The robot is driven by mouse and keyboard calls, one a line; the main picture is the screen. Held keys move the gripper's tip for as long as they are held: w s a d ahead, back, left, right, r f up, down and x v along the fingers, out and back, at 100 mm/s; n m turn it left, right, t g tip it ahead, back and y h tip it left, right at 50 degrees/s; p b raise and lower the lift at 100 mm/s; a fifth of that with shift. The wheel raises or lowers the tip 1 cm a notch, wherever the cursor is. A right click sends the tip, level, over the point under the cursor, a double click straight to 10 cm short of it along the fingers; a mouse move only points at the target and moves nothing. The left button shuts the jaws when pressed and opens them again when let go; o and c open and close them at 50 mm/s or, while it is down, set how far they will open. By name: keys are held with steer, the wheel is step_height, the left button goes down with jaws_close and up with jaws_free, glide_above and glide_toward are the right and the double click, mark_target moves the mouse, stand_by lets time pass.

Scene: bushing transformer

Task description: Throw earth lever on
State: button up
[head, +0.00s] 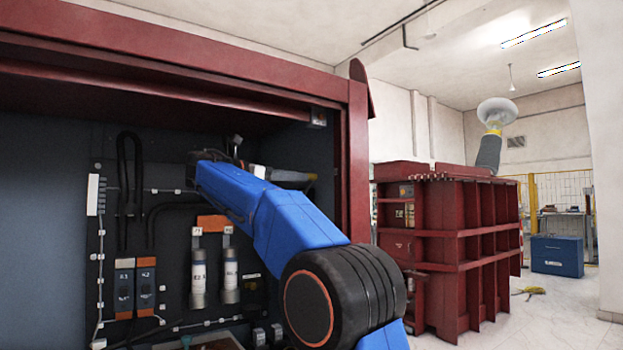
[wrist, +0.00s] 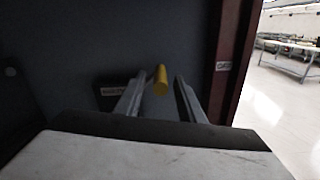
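The earth lever shows a yellow handle end (wrist: 160,82) in the wrist view, pointing towards the camera from the dark cabinet wall. My gripper (wrist: 159,92) is open, with one grey finger on each side of the yellow end. Small gaps show between the fingers and the handle, so I see no grip on it. In the head view, my blue arm reaches into the cabinet and hides part of the wrist. A small yellowish end (head: 312,177) shows there beside the grey gripper parts, near the cabinet's right inner wall.
The red cabinet frame (head: 358,160) stands close to the right of my arm. Fuse-like cylinders (head: 198,276), orange-topped switches (head: 146,285) and cables line the back panel. A white label (wrist: 115,91) sits left of the lever. A large red transformer (head: 450,250) stands outside at right.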

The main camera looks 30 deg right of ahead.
mark_target(313, 177)
steer(key=d, duration=0.6)
steer(key=shift+w+d, duration=0.1)
steer(key=shift+d, duration=0.25)
jaws_close()
